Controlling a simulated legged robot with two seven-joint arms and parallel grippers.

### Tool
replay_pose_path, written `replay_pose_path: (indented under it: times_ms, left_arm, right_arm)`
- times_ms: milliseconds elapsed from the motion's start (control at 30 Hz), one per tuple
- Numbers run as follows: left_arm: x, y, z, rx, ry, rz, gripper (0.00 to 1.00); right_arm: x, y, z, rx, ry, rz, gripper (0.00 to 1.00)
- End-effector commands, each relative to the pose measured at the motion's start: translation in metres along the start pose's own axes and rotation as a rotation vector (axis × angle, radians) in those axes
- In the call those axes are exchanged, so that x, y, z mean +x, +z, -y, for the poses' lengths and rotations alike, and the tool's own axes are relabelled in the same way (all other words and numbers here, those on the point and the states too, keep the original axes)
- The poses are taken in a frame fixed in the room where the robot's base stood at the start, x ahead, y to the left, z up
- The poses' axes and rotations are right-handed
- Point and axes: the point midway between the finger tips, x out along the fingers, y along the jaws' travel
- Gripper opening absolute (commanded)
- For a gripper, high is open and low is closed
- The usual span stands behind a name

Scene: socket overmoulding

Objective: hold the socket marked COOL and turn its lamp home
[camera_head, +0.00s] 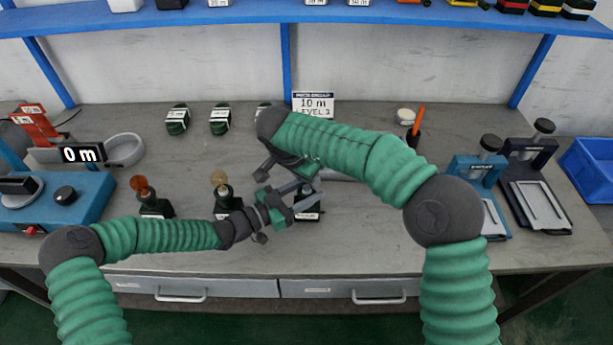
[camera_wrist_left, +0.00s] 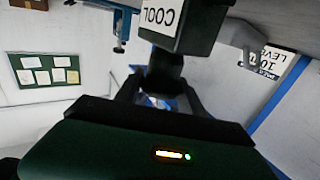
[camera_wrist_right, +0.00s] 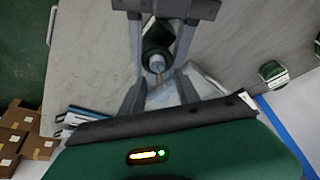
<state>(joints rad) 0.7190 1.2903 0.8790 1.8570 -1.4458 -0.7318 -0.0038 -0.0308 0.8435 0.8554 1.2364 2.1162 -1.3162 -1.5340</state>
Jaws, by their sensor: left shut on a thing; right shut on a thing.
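The socket marked COOL (camera_wrist_left: 185,30) is a dark block with a white label, seen large at the top of the left wrist view. In the head view only its lower part with a white label (camera_head: 308,216) shows below my grippers. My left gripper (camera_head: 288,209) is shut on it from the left. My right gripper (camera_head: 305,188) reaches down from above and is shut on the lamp. The lamp is mostly hidden by the fingers; in the right wrist view a dark green body with a pale metallic tip (camera_wrist_right: 157,64) shows between the fingers.
A blue machine (camera_head: 65,200) is left; clamp stands (camera_head: 477,168) and a blue bin (camera_head: 590,170) are right.

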Motion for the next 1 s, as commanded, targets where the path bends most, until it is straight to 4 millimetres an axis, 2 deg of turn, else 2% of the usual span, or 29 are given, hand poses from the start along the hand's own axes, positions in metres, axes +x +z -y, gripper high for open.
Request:
replay_pose_path:
  times_ms: [600, 1000]
  left_arm:
    - [-0.0003, 0.0032, -0.0017, -0.001, 0.003, 0.008, 0.01]
    - [-0.0002, 0.0045, -0.003, -0.002, 0.005, 0.011, 0.01]
  right_arm:
    - [-0.0019, -0.0004, 0.0037, 0.527, 0.211, 0.0, 0.0]
    - [-0.0031, -0.0021, 0.0052, 0.73, 0.292, -0.001, 0.0]
